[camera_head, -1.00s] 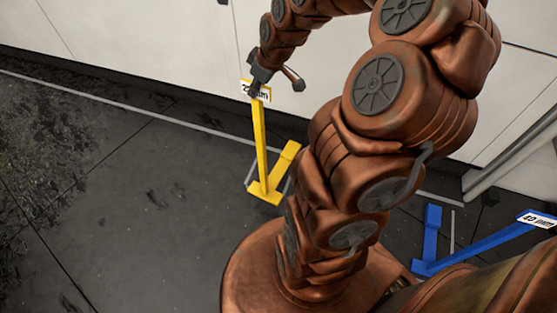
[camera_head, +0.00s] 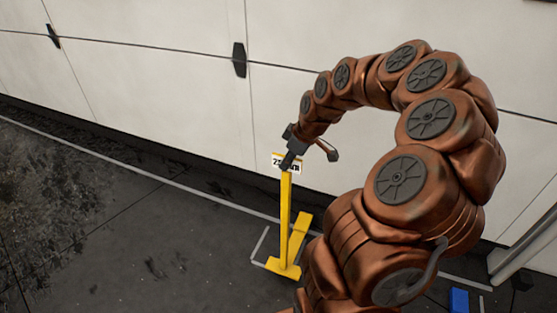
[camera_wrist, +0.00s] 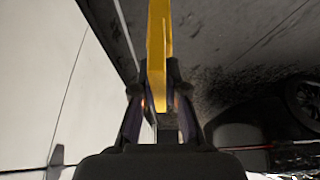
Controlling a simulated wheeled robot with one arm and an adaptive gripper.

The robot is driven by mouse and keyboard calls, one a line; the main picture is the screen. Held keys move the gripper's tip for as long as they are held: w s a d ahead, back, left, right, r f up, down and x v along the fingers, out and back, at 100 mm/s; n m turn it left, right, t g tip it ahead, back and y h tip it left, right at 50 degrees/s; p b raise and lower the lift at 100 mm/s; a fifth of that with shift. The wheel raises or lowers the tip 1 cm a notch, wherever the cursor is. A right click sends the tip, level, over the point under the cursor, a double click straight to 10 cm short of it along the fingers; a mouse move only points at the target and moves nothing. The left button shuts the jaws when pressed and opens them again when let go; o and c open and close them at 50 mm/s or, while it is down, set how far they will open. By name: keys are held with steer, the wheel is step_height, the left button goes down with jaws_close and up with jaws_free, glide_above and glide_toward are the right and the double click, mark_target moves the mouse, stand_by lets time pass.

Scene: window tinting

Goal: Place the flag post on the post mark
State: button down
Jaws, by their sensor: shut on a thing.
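The yellow flag post (camera_head: 285,225) stands roughly upright in the head view, with a white number sign (camera_head: 279,160) at its top and an L-shaped foot (camera_head: 285,268) at floor level. My gripper (camera_head: 289,163) is shut on the top of the post and covers part of the sign. In the wrist view the yellow post (camera_wrist: 158,45) runs up from between the fingertips of my gripper (camera_wrist: 160,95). A pale outline on the floor, the post mark (camera_head: 261,244), shows beside and behind the foot. Its right part is hidden by the post and my arm. I cannot tell whether the foot touches the floor.
A white panelled wall (camera_head: 150,90) runs behind the post. A pale line (camera_head: 130,177) crosses the dark floor near it. A blue post part (camera_head: 459,299) shows at the lower right. In the wrist view a wheel (camera_wrist: 303,97) of a dark vehicle shows at right. Floor left of the post is clear.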

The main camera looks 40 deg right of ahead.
steer(key=w+d+f, duration=0.4)
steer(key=w, duration=0.6)
steer(key=shift+w+d+f+b, duration=0.2)
steer(key=shift+w+b, duration=0.15)
steer(key=shift+w, duration=0.05)
stand_by(0.4)
steer(key=shift+f, duration=0.15)
steer(key=c, duration=1.2)
jaws_free()
